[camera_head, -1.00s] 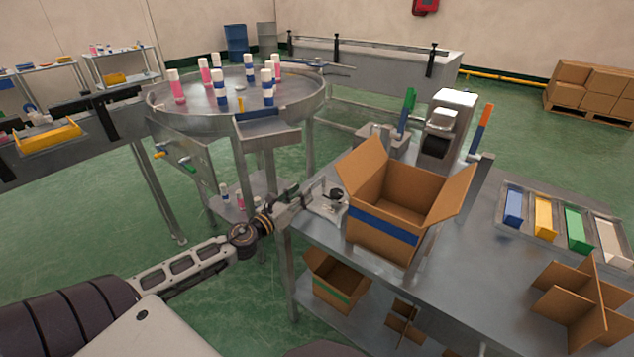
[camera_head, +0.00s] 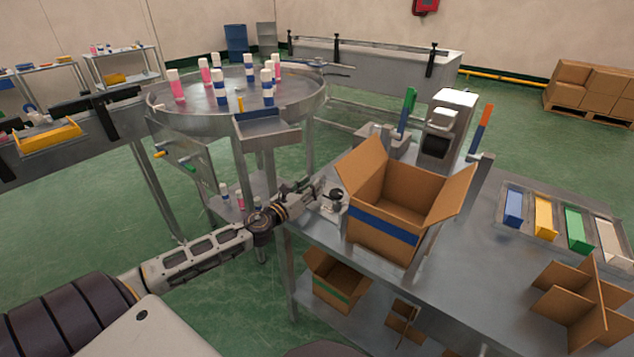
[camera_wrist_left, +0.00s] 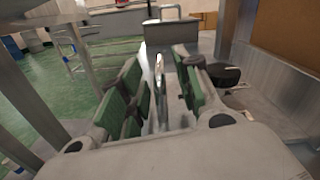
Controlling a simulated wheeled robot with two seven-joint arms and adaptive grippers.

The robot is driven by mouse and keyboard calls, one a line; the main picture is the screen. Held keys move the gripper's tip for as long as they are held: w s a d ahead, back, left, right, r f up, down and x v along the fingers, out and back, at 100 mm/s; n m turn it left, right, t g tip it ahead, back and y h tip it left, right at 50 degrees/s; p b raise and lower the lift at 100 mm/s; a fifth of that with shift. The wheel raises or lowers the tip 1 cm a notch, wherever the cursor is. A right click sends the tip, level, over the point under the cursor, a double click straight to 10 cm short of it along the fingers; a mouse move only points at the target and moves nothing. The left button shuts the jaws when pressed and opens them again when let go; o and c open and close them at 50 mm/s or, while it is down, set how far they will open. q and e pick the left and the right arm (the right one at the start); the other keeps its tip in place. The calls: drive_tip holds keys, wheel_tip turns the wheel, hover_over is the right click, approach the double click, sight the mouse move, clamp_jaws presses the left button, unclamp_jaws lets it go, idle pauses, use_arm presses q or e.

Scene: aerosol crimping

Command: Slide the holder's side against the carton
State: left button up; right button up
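The carton (camera_head: 384,228) is an open brown box with a blue band, on the metal bench. The holder (camera_head: 334,203) is a small pale metal piece with a black round part, left of the carton. In the left wrist view the holder's black part (camera_wrist_left: 222,75) shows right of the fingers, and the carton (camera_wrist_left: 281,35) fills the upper right. My left gripper (camera_head: 312,190) is at the holder's left side. Its green-padded fingers (camera_wrist_left: 160,95) are apart, with a thin upright metal piece between them. Contact between holder and carton is hidden. My right gripper is out of view.
A coloured-bin tray (camera_head: 533,244) and cardboard dividers (camera_head: 580,300) lie on the bench's right. A grey machine (camera_head: 447,125) stands behind the carton. A round table (camera_head: 200,112) with several bottles stands left. The bench (camera_head: 455,285) is clear in front of the carton.

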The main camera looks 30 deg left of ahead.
use_arm(q)
drive_tip(key=shift+w+d, duration=0.1)
drive_tip(key=shift+w, duration=1.8)
clamp_jaws()
